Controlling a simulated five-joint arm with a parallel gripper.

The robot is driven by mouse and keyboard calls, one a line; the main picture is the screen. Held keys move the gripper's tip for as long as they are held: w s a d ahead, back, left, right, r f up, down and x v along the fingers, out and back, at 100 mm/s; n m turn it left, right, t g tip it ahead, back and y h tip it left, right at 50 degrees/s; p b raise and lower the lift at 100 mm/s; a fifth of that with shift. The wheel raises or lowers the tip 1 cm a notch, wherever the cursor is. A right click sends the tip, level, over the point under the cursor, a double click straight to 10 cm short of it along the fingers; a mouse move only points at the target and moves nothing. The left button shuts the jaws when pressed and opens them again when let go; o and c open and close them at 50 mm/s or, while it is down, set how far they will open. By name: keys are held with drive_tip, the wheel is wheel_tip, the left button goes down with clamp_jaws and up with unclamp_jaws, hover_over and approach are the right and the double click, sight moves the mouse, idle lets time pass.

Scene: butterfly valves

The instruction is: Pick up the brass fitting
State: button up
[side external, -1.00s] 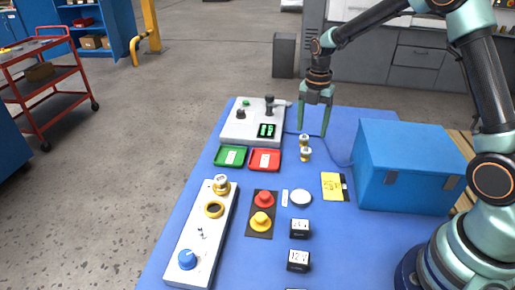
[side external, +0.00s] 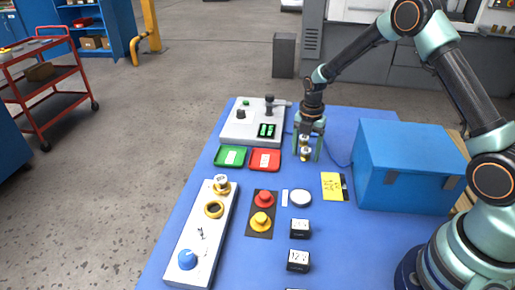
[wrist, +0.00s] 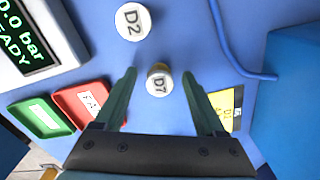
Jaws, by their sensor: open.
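A brass fitting (side external: 305,155) with a white cap stands upright on the blue mat, seen between the fingers of my gripper (side external: 307,159). In the wrist view this fitting (wrist: 158,81) has a cap marked D7 and sits between the two green fingers of my gripper (wrist: 161,97). The gripper is open, with a gap on each side of the fitting. A second fitting (wrist: 132,22), its cap marked D2, stands just beyond it in the wrist view. In the side view it is partly hidden by the gripper.
A green tray (side external: 230,156) and a red tray (side external: 265,160) lie left of the gripper. A grey test unit (side external: 243,125) stands behind them. A blue box (side external: 410,165) is at the right. A yellow card (side external: 333,186) and a white valve panel (side external: 203,235) are nearer.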

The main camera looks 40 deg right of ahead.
sight(306, 149)
clamp_jaws()
drive_tip(key=shift+r, duration=0.1)
wheel_tip(306, 149, up, 20)
idle(0.6)
